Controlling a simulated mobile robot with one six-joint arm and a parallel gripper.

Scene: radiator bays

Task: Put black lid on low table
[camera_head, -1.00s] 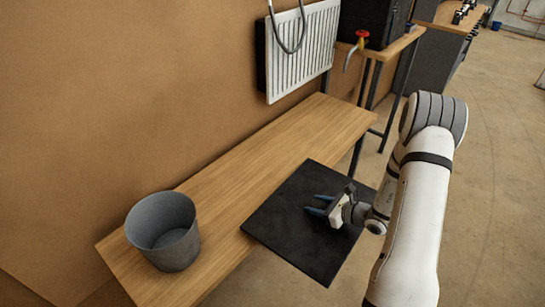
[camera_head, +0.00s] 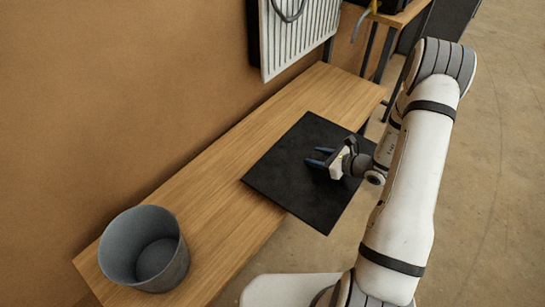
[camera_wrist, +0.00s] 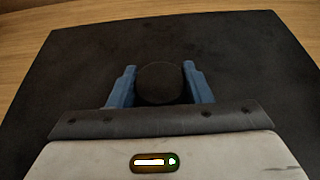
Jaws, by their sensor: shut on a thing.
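The black lid (camera_head: 290,185) is a flat, dark square panel. It shows over the low table (camera_head: 225,160), a long wooden bench top against the wall, with its near right part reaching past the front edge. My gripper (camera_head: 318,160) is above the lid's middle, its blue fingers pointing left. In the wrist view the fingers (camera_wrist: 160,88) stand either side of a round dark knob (camera_wrist: 160,82) on the lid (camera_wrist: 240,50) and are shut on it. I cannot tell whether the lid touches the table or hangs just above it.
A grey bucket (camera_head: 118,258) stands on the near left end of the table. A white radiator (camera_head: 300,35) hangs on the wall above the far end. Bare wood lies between bucket and lid, and beyond the lid.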

